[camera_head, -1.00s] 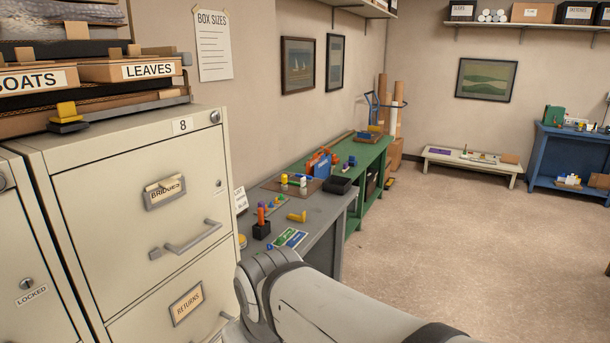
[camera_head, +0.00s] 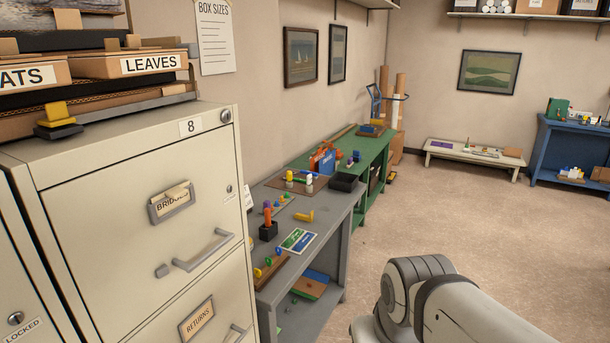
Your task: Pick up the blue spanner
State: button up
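I cannot make out a blue spanner for certain. Small blue items show on the grey workbench (camera_head: 322,214) and on the green workbench (camera_head: 371,152) behind it, but they are too small to identify. My gripper is out of view; only a grey and white part of my arm shows at the lower right, apart from the benches.
A cream filing cabinet (camera_head: 140,225) marked 8 fills the left, with boxes on top. The grey bench holds a black cup (camera_head: 268,231), a yellow piece (camera_head: 304,216), a green and blue card (camera_head: 298,240) and a black tray (camera_head: 343,182). Open floor (camera_head: 440,220) lies right.

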aim_at(305, 173)
jog(key=z, duration=0.95)
jog(key=i, duration=5.8)
jog(key=u, duration=1.4)
